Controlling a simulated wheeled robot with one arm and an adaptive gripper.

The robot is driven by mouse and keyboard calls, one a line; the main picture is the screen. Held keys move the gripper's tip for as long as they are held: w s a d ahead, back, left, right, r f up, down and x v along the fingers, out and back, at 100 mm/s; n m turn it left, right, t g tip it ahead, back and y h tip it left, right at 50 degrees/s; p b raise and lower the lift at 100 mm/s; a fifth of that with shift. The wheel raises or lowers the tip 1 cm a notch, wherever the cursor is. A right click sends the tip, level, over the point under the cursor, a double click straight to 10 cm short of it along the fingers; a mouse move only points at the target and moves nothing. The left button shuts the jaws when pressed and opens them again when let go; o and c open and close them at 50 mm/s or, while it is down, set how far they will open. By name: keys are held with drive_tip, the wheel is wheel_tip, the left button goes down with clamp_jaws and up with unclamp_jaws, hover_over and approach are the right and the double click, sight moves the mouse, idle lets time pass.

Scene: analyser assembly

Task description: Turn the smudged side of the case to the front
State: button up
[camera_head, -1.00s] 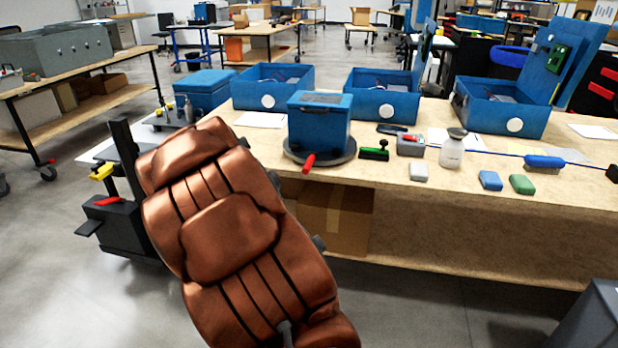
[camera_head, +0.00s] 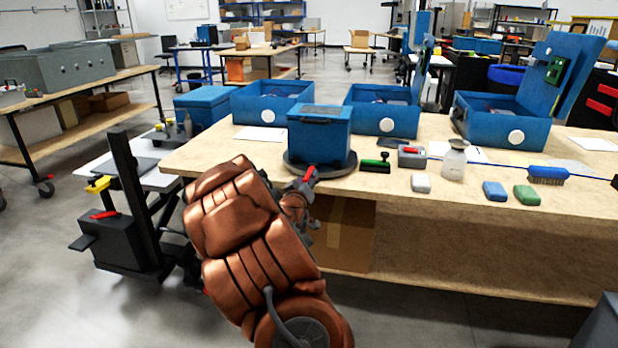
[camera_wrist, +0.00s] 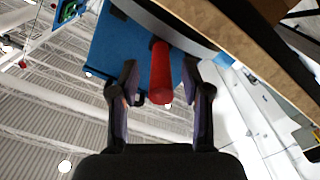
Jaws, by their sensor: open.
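The blue case (camera_head: 319,139) stands upright on a round grey turntable (camera_head: 345,168) near the front edge of the bench. A dark handle piece shows on its lid. No smudge can be made out on the faces in view. The turntable's red handle (camera_head: 309,174) sticks out toward the bench edge. My gripper (camera_head: 302,188) is at that handle, partly hidden by my arm. In the wrist view my gripper (camera_wrist: 160,78) is open, with one finger on each side of the red handle (camera_wrist: 161,70). I see a gap on both sides.
Several blue boxes (camera_head: 381,117) stand along the back of the bench (camera_head: 420,185). A cardboard box (camera_head: 345,235) is under the bench.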

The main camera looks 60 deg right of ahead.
drive_tip(key=shift+x, duration=1.4)
drive_tip(key=shift+f, duration=0.1)
clamp_jaws()
